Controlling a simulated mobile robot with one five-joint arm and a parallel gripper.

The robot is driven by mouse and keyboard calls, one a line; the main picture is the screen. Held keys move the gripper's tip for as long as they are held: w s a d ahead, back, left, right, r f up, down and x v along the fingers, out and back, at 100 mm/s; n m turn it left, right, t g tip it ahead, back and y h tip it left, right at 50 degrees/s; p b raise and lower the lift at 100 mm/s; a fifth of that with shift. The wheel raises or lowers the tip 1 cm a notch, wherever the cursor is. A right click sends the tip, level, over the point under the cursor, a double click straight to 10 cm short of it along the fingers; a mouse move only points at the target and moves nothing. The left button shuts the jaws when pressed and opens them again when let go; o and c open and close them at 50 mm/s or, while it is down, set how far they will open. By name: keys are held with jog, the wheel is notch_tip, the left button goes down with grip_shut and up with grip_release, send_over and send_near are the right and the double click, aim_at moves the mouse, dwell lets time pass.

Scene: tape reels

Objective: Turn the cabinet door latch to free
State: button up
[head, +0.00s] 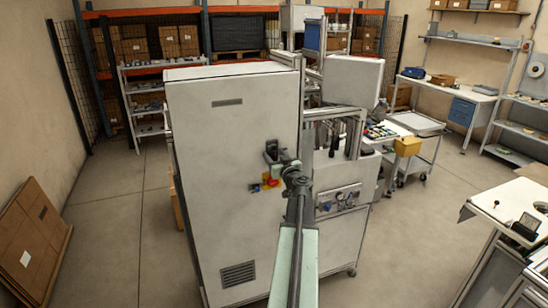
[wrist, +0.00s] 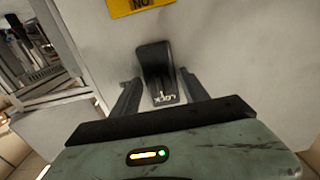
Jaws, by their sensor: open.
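The grey-white cabinet door (head: 220,150) faces me in the head view. My gripper (wrist: 160,95) is open, with one dark finger on each side of the latch. I cannot tell whether the fingers touch it. In the head view my gripper (head: 280,153) is at the door's right part and hides most of the latch.
A red and yellow switch (head: 268,183) sits just below and left of my gripper. A yellow label (wrist: 135,6) is above the latch. A machine with gauges (head: 340,200) stands right of the door. Flat cardboard (head: 32,238) leans at the left wall.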

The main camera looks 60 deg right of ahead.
jog(key=shift+w, duration=0.1)
jog(key=c, duration=1.1)
jog(key=shift+a, duration=0.2)
grip_shut()
jog(key=shift+d, duration=0.25)
jog(key=shift+m, duration=0.4)
jog(key=m, duration=0.3)
jog(key=shift+m, duration=0.4)
jog(key=m, duration=0.4)
jog(key=shift+m, duration=0.3)
jog(key=m, duration=0.8)
jog(key=shift+m, duration=0.3)
